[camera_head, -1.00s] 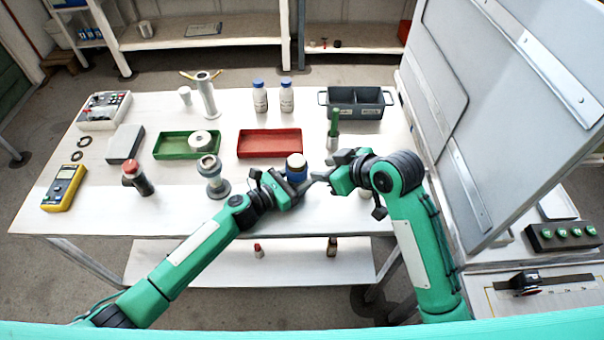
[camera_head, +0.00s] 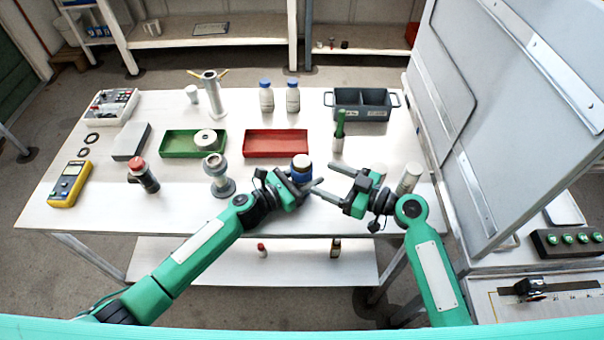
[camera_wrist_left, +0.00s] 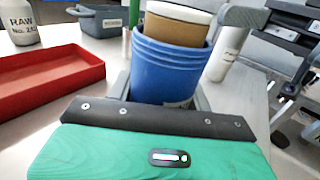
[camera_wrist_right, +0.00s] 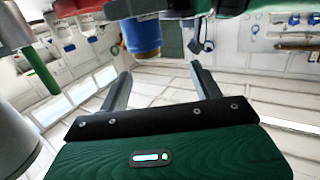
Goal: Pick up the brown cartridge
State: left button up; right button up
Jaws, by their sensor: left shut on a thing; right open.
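The brown cartridge (camera_wrist_left: 178,24) has a pale top and stands inside a ribbed blue cup (camera_wrist_left: 168,66). In the head view the brown cartridge (camera_head: 301,161) and the blue cup (camera_head: 299,175) are at the front middle of the table. My left gripper (camera_head: 295,184) is shut around the blue cup; its fingers lie on either side of the cup in the left wrist view. The cup's base is hidden. My right gripper (camera_head: 322,180) is open and empty, just right of the cup. The blue cup (camera_wrist_right: 141,37) lies beyond its spread fingers in the right wrist view.
A flanged grey fitting (camera_head: 217,176) stands left of my left gripper. A red tray (camera_head: 275,143) and a green-topped tool (camera_head: 339,130) are behind the cup. A pale cylinder (camera_head: 409,177) stands beside my right arm. A large grey panel (camera_head: 500,130) rises at the right.

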aim_at(295, 158)
jog(key=shift+m+t, duration=0.4)
jog(key=shift+t, duration=0.3)
jog(key=x, duration=0.7)
jog(key=w+x, duration=0.1)
jog(key=x, duration=0.3)
jog(key=shift+w+d+f, duration=0.1)
jog(key=shift+d+f, duration=0.25)
jog(key=shift+d, duration=0.05)
jog(key=c, duration=1.4)
